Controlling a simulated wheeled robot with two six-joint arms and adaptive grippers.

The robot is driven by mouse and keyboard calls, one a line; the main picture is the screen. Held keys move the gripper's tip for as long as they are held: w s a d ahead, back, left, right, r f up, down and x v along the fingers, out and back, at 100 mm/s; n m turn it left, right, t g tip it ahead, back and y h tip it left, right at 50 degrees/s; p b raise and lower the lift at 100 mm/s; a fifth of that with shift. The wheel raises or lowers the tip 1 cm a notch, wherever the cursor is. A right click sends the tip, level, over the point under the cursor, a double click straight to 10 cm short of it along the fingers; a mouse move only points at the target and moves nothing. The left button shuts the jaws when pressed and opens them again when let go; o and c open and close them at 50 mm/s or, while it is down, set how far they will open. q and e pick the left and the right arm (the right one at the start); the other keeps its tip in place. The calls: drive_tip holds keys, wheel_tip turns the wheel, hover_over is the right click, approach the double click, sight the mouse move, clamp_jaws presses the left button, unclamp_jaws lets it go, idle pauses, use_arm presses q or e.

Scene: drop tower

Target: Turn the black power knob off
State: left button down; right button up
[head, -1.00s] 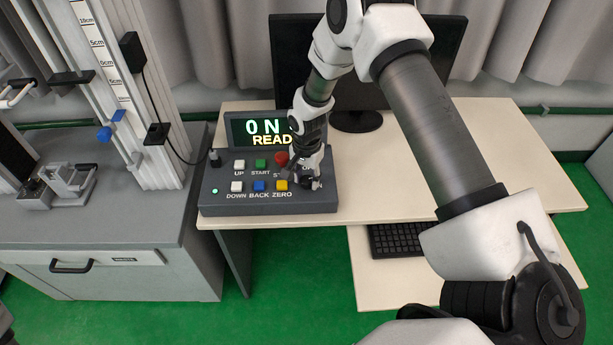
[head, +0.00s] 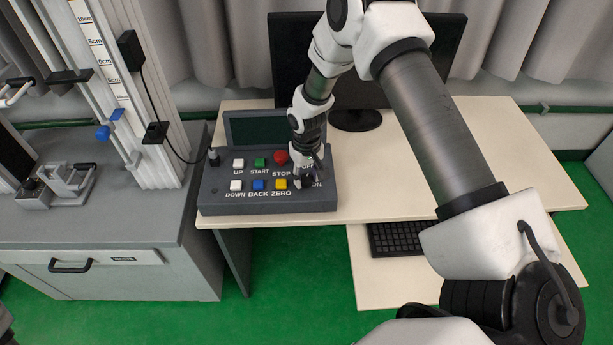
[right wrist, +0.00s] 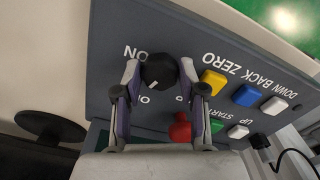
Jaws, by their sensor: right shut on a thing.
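The black power knob (right wrist: 158,70) is on the right end of the grey control box (head: 208,196). In the right wrist view its white mark points down and left, away from the ON label and toward a partly hidden label. My right gripper (right wrist: 161,78) is shut on the knob, one finger on each side; in the head view the gripper (head: 305,178) covers most of the knob. The box's display (head: 257,127) is dark, with no text.
Left of the knob are a red STOP button (head: 281,156), a yellow ZERO button (head: 282,184) and several other buttons. A monitor (head: 357,119) stands behind my right arm. The drop tower (head: 150,150) is at left. The desk's right side (head: 510,170) is clear.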

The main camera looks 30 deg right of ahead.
sight(306, 178)
drive_tip(key=n, duration=0.4)
idle(0.5)
drive_tip(key=o, duration=1.1)
drive_tip(key=shift+w+f, duration=0.1)
wheel_tip(306, 178, up, 12)
